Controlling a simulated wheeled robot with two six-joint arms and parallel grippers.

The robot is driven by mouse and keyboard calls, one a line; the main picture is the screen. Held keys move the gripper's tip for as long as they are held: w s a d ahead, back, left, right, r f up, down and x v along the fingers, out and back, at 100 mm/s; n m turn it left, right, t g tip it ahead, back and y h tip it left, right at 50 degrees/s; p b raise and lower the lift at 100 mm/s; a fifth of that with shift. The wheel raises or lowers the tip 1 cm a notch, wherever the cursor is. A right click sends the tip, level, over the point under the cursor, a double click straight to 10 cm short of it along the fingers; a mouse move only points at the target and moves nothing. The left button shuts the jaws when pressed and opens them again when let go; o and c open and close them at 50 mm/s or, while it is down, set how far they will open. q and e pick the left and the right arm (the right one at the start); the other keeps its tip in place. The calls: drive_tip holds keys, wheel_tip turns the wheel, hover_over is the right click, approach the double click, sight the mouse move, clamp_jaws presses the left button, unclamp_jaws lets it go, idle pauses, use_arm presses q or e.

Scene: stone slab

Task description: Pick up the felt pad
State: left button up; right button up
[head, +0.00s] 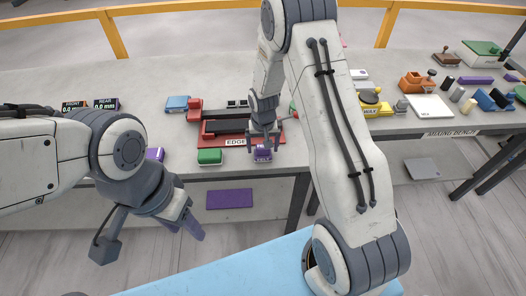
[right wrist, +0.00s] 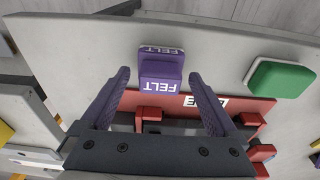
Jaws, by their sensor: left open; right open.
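The felt pad is a small purple block labelled FELT (head: 262,155) at the front edge of the stone slab, just in front of the red EDGE fixture. In the right wrist view the felt pad (right wrist: 161,68) lies between and beyond my two purple fingertips. My right gripper (head: 264,138) is open and empty above the pad, pointing down at it; in the right wrist view (right wrist: 161,78) its fingers stand on either side with gaps. My left gripper (head: 150,238) is open and empty at the lower left, in front of the slab and away from the pad.
A green block (head: 210,156) sits left of the pad, and the red EDGE fixture (head: 238,134) is just behind it. Another purple block (head: 155,154) lies further left. Several tools and blocks crowd the right side, by the MIXING BENCH label. A purple sheet (head: 229,199) lies below the slab.

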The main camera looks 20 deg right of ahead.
sight(262, 144)
clamp_jaws()
drive_tip(key=shift+r, duration=0.1)
drive_tip(key=shift+r, duration=0.6)
wheel_tip(262, 144, up, 3)
drive_tip(key=shift+f+b, duration=0.15)
drive_tip(key=shift+b, duration=0.55)
drive_tip(key=s+d+r+b, duration=0.2)
drive_tip(key=s+d+r, duration=0.3)
drive_tip(key=d, duration=0.5)
wheel_tip(262, 144, up, 2)
drive_tip(key=shift+s+d, duration=0.15)
drive_tip(key=shift+s, duration=0.15)
